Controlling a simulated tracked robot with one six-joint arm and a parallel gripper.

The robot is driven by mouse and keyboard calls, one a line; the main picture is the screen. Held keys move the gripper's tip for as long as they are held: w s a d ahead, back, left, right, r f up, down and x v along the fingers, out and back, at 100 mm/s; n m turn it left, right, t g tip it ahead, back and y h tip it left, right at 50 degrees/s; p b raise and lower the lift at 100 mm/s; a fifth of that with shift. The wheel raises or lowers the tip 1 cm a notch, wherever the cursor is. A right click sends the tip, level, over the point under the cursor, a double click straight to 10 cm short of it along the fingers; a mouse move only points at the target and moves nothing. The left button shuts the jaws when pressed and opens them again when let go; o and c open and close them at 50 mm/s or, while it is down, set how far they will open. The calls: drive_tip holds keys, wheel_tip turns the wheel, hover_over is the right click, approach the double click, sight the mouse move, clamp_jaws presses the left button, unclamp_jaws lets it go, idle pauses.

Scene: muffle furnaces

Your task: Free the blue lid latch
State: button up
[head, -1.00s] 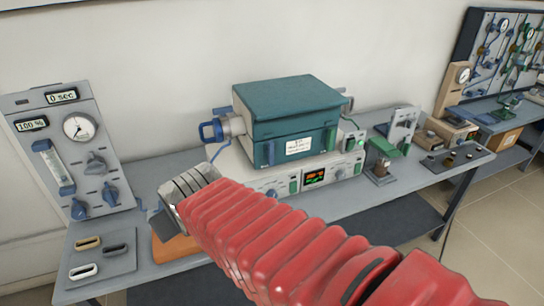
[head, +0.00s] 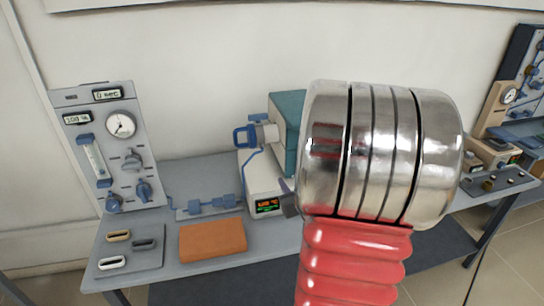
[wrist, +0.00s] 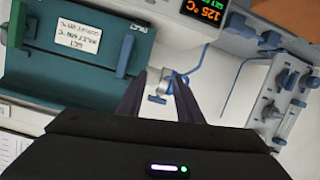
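The furnace (head: 288,112) is a teal box on a white base, mostly hidden behind my arm in the head view. The wrist view shows its teal body (wrist: 85,85) upside down. A blue latch-like strip (wrist: 146,22) sits on its front near a corner, above my fingertips in the picture. My gripper (wrist: 159,78) is open, its dark fingers apart with nothing clearly held. A metal fitting with a blue handle (wrist: 158,98) shows between the fingers, farther off; contact cannot be told. The head view shows this blue handle (head: 242,137) on the furnace's left side.
The display (wrist: 205,10) reads 125 °C. An orange block (head: 212,239), a panel with a gauge (head: 108,145) and a plate with slotted pieces (head: 130,250) stand left. Bench space behind the orange block holds blue fittings (head: 205,205).

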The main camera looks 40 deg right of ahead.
drive_tip(key=s+d+f+m+t+h, duration=0.1)
drive_tip(key=s+d, duration=0.3)
drive_tip(key=s, duration=0.4)
drive_tip(key=shift+f+m+t+h, duration=0.4)
drive_tip(key=shift+m+t, duration=0.1)
drive_tip(key=shift+t, duration=0.3)
drive_tip(key=shift+w+d+r, duration=0.1)
drive_tip(key=x, duration=1.3)
drive_tip(key=shift+w+d, duration=0.2)
drive_tip(key=shift+w, duration=0.1)
drive_tip(key=shift+c, duration=0.5)
